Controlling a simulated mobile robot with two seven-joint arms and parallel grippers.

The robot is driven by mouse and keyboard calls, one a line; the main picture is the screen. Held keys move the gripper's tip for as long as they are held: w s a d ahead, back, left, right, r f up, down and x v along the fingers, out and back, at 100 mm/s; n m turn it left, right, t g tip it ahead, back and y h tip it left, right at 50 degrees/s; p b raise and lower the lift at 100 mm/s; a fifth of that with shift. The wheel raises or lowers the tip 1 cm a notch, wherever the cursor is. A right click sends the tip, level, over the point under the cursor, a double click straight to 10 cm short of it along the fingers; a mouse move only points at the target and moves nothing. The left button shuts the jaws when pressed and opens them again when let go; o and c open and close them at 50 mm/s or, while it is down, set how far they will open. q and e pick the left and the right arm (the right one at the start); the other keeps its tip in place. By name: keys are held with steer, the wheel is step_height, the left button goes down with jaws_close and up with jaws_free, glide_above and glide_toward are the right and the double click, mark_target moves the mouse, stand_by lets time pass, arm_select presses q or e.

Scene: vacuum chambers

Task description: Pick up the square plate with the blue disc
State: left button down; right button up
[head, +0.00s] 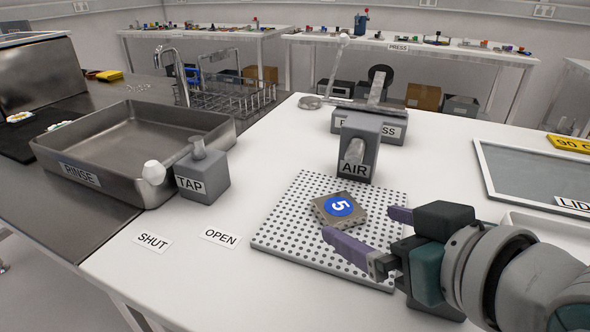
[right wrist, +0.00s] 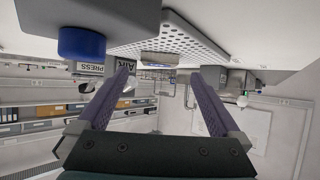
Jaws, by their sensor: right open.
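The square plate (head: 322,216) is brownish-grey and carries a blue disc (head: 340,206) marked 5. It lies on a white perforated board (head: 285,222) in front of the AIR block. My right gripper (head: 360,222) comes in from the right with two purple fingers spread apart and nothing held. One finger reaches past the plate's front side; the other tip is to its right. In the right wrist view, the plate (right wrist: 163,59) shows edge-on ahead, between the open fingers (right wrist: 160,70). Contact with the plate cannot be told. My left gripper is not in view.
The grey AIR block (head: 357,150) stands just behind the board, with a press (head: 375,117) behind it. The TAP block (head: 202,176) and RINSE basin (head: 80,172) are at left. A LID-labelled framed panel (head: 487,170) is at right.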

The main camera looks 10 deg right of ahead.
mark_target(340, 208)
steer(key=x, duration=0.2)
steer(key=b+x, duration=0.1)
steer(key=x, duration=0.2)
steer(key=shift+w, duration=0.45)
jaws_close()
stand_by(0.4)
steer(key=shift+r, duration=0.15)
